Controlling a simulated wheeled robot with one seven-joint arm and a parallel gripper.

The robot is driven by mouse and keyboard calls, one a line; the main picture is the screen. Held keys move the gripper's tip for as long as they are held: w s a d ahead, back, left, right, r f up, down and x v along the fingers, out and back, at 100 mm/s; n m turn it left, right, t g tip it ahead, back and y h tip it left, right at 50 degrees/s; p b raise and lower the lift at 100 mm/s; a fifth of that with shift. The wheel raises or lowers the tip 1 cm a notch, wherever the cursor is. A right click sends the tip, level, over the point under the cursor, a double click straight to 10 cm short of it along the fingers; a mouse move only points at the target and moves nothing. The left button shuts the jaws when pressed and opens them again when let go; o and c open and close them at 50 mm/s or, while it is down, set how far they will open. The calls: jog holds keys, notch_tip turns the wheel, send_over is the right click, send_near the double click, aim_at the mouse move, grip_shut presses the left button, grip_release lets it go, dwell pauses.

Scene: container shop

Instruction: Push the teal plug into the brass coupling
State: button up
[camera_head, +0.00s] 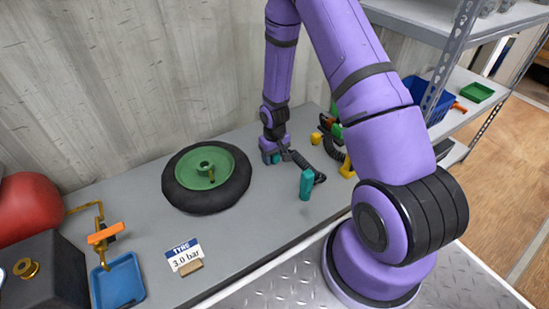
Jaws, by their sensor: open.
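A teal block-like piece (306,184), which looks like the teal plug, stands upright near the bench's front edge, beside a black handle-like part (310,170). A brass ring (27,268) on top of a dark grey box at the far left may be the brass coupling. My gripper (272,157) is low over the back of the bench, left of and behind the teal piece. It is open; the fingers are small and partly hidden. A small teal patch shows at its tip, and I cannot tell what it belongs to.
A black tyre on a green hub (207,172) lies mid-bench. A blue tray (118,281), an orange-handled brass tap (105,233), a "3.0 bar" tyre card (184,256) and a red tank (30,205) are left. Yellow parts and a black coil (332,147) are right.

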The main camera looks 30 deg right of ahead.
jog(key=c, duration=1)
jog(key=shift+o, duration=0.2)
jog(key=shift+r, duration=0.1)
notch_tip(320, 180, up, 10)
jog(key=shift+f, duration=0.1)
dwell(0.3)
